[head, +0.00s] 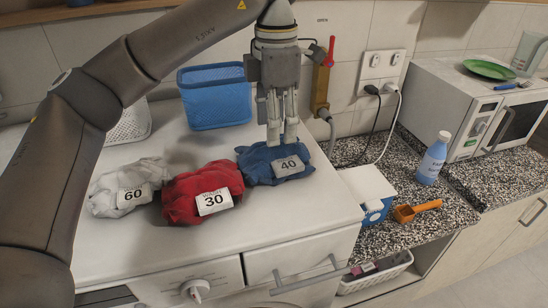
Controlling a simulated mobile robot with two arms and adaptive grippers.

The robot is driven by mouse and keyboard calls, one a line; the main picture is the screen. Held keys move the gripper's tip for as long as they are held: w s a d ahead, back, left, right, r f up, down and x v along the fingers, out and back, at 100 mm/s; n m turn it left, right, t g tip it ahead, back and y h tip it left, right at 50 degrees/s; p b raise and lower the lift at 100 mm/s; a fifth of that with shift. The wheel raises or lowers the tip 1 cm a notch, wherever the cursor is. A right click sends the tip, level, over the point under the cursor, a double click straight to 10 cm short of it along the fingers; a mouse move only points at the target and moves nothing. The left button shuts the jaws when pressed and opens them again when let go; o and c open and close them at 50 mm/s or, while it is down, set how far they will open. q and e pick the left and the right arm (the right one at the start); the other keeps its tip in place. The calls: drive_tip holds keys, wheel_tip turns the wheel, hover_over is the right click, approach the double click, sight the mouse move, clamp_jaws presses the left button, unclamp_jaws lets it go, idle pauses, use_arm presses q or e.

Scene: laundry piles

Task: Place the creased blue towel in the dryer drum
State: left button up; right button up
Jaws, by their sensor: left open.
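The creased blue towel (256,165) lies bunched on the white machine top, with a white tag reading 40 on it. My left gripper (281,142) comes down from above, fingers pointing down at the towel's upper edge. It is open, with a narrow gap between the fingers; I cannot tell whether the tips touch the cloth. A front-loading machine's white front (300,256) shows at the bottom, with part of a round door edge cut off by the frame. The inside of a drum is hidden. My right gripper is not in view.
A red cloth (180,196) tagged 30 and a white cloth (107,195) tagged 60 lie left of the towel. A blue basket (215,97) stands behind. A box (368,185), orange scoop (418,208) and bottle (433,160) stand on the speckled counter at right.

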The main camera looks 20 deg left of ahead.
sight(273, 155)
use_arm(q)
drive_tip(key=shift+s+a+f+p, duration=0.1)
drive_tip(key=shift+s+f+p, duration=0.05)
drive_tip(key=shift+f+p, duration=0.3)
drive_tip(key=shift+s+a+f+p, duration=0.1)
drive_tip(key=shift+s+f+p, duration=0.1)
drive_tip(key=shift+f, duration=0.3)
wheel_tip(273, 155, down, 3)
drive_tip(key=shift+w+r, duration=0.1)
drive_tip(key=shift+r, duration=0.05)
drive_tip(key=c, duration=1.1)
drive_tip(key=shift+c, duration=0.4)
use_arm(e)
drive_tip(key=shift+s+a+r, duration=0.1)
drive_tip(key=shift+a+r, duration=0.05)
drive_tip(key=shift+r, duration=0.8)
use_arm(q)
drive_tip(key=shift+r, duration=0.1)
clamp_jaws()
